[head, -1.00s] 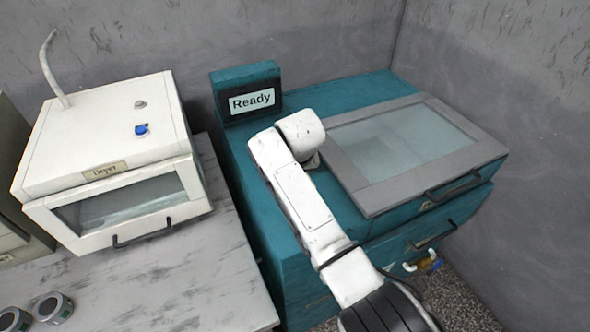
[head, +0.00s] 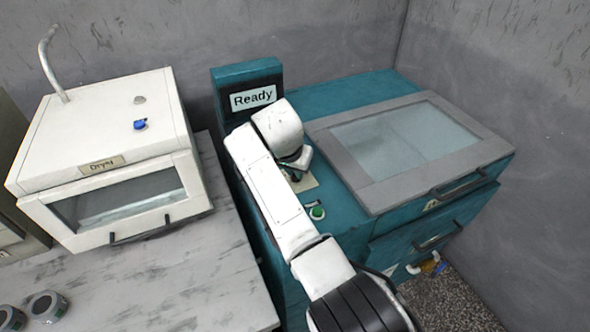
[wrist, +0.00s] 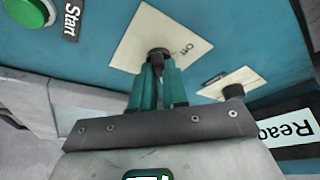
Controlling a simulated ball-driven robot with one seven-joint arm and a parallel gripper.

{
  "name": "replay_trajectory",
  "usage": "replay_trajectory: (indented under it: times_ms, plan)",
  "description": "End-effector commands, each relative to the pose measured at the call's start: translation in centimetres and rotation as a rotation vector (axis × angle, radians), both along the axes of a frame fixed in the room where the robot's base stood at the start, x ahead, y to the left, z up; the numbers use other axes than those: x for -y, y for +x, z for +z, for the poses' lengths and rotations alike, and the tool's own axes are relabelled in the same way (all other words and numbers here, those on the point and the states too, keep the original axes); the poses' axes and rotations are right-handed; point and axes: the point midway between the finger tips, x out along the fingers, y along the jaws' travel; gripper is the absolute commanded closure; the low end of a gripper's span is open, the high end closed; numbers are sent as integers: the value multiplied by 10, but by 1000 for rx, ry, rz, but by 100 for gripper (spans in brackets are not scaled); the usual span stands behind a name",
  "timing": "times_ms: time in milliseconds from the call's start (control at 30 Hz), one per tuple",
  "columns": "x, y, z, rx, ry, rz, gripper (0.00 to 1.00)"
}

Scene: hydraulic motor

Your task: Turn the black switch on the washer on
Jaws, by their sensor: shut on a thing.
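The teal washer (head: 345,215) stands at the right in the head view, with a "Ready" display (head: 254,97) at its back left. In the wrist view, a black switch (wrist: 158,54) sits on a cream plate (wrist: 140,38) with a label reading "Off". My gripper (wrist: 157,72) has teal fingers shut on this switch. The fingers cover part of it, so its exact setting cannot be told. In the head view, my arm hides the switch, and only part of its plate (head: 306,184) shows.
A green button (head: 317,212), marked "Start" in the wrist view, lies near the plate. A second black knob (wrist: 233,91) is on another plate close by. The washer's glass lid (head: 405,140) is closed. A white dryer (head: 100,130) stands on the table at left.

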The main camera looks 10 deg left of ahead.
Motion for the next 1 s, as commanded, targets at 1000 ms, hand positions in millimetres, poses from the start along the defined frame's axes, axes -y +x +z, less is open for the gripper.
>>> replay_trajectory:
  times_ms: [1000]
  plan:
    - [-2,-3,10,2,2,-1,61]
